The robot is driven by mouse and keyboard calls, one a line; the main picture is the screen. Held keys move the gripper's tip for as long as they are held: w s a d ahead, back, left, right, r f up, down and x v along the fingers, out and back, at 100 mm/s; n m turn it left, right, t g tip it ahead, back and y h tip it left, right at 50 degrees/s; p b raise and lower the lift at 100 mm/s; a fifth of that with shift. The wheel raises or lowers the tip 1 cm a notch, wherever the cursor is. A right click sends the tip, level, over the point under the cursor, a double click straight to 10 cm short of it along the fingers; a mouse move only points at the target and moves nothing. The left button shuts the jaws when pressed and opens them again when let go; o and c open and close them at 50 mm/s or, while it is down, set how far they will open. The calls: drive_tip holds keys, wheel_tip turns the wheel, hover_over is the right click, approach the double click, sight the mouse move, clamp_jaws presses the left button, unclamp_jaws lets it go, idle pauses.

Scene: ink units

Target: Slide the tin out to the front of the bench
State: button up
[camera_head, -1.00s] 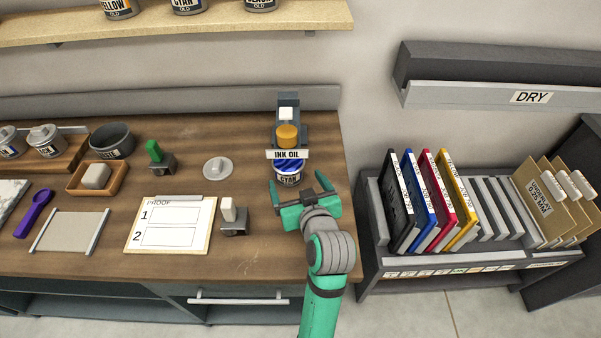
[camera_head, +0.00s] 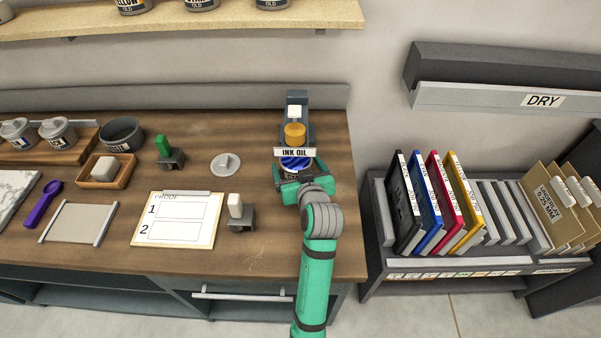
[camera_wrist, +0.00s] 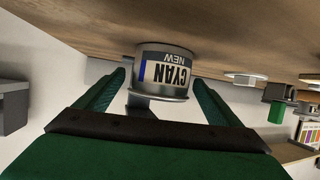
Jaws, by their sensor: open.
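The tin (camera_head: 296,163), with blue ink showing in its open top, stands on the bench (camera_head: 110,258) under the ink oil dispenser (camera_head: 297,113). In the wrist view the tin (camera_wrist: 168,68) appears upside down, with a label reading CYAN NEW. My gripper (camera_head: 299,176) is at the front of the tin and hides much of its lower part in the head view. In the wrist view my open gripper (camera_wrist: 158,77) has one finger on each side of the tin. A gap shows at the left finger; contact at the right one is unclear.
A stamp-like block with a white handle (camera_head: 236,206), the proof board (camera_head: 176,219) and a grey lid (camera_head: 226,164) lie left of my gripper. The bench front between my arm and the block is clear. A rack of coloured frames (camera_head: 385,240) stands to the right.

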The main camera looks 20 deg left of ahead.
drive_tip(key=shift+x, duration=0.8)
drive_tip(key=c, duration=1.5)
drive_tip(key=shift+d, duration=0.1)
drive_tip(key=shift+c, duration=0.2)
